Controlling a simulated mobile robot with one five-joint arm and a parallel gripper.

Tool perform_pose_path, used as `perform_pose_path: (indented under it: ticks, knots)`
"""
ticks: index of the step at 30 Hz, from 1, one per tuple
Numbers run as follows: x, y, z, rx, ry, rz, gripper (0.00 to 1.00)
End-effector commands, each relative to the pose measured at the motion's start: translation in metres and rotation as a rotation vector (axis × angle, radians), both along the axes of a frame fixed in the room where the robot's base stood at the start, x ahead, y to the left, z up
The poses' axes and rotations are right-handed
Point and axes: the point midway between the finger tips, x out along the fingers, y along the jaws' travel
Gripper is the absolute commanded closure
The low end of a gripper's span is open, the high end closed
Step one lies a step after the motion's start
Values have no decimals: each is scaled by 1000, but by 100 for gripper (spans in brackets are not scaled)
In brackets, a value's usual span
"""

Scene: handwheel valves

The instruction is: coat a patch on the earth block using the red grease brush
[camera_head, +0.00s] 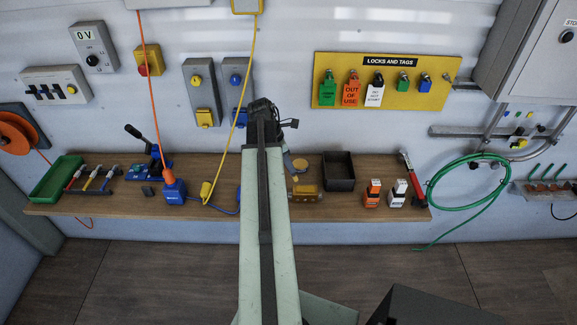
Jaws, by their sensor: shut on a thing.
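My pale green arm rises up the middle of the picture and ends in a dark joint over the bench. My gripper's jaws cannot be made out; the arm hides that area, so what they hold does not show. A small brush with a red handle (75,177) lies in a rack at the bench's left, beside a yellow-handled and a blue-handled one. A bar with several green leads (545,188) is on the wall at far right and may be the earth block; I cannot tell. No coated patch can be made out on it.
The wooden bench (225,220) bears a green tray (56,180), a blue plug (174,191), a brass cylinder (305,193), a black box (338,171) and a red-handled tool (411,178). A green hose (431,199) hangs at right. The floor in front is mostly clear.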

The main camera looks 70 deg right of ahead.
Motion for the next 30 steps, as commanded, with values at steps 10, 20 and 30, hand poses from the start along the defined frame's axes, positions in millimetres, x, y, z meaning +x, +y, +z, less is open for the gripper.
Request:
perform_pose_path:
  ticks: [10, 20, 30]
  knots:
    - [0, 0, 9, 0, 0, 0, 100]
    - [0, 0, 40, 0, 0, 0, 100]
    - [0, 0, 38, 0, 0, 0, 100]
